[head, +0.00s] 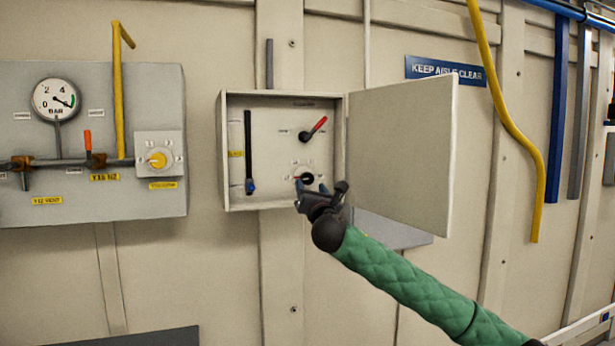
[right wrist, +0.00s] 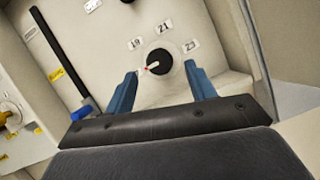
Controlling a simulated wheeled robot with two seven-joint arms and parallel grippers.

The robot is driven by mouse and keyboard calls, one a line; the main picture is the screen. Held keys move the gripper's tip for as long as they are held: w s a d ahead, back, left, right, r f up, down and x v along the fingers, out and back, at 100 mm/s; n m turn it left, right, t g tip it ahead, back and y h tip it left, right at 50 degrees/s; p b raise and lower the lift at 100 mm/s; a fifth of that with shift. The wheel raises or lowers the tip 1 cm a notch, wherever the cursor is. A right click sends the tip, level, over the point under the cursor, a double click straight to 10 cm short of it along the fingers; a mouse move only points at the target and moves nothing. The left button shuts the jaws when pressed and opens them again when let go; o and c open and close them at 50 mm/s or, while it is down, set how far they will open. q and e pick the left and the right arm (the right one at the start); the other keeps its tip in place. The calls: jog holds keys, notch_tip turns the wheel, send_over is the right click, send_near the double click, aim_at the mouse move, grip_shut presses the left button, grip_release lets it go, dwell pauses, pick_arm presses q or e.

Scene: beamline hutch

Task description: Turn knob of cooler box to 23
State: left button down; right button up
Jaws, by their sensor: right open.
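The cooler box (head: 222,150) is a pale wall cabinet with its door (head: 400,145) swung open to the right. Its black round knob (head: 307,178) sits low inside, partly behind my right gripper (head: 312,190). In the right wrist view the knob (right wrist: 161,60) shows between labels 19, 21 and 23, running left to right around its top. Its small red-and-white pointer faces left, slightly below the 19 label (right wrist: 134,43). My right gripper's blue fingers (right wrist: 161,70) are open, one on each side of the knob, with visible gaps. My left gripper is not in view.
A grey gas panel (head: 60,190) with a gauge (head: 56,100) and a yellow knob (head: 157,160) hangs further left.

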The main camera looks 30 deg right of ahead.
aim_at(308, 181)
jog(key=p+x, duration=0.2)
jog(key=x, duration=0.1)
jog(key=shift+w+d+r, duration=0.1)
jog(key=shift+w+r, duration=0.15)
jog(key=shift+r, duration=0.05)
jog(key=shift+w+d, duration=0.3)
jog(key=shift+w, duration=0.35)
jog(key=shift+a+r, duration=0.1)
jog(key=c, duration=1)
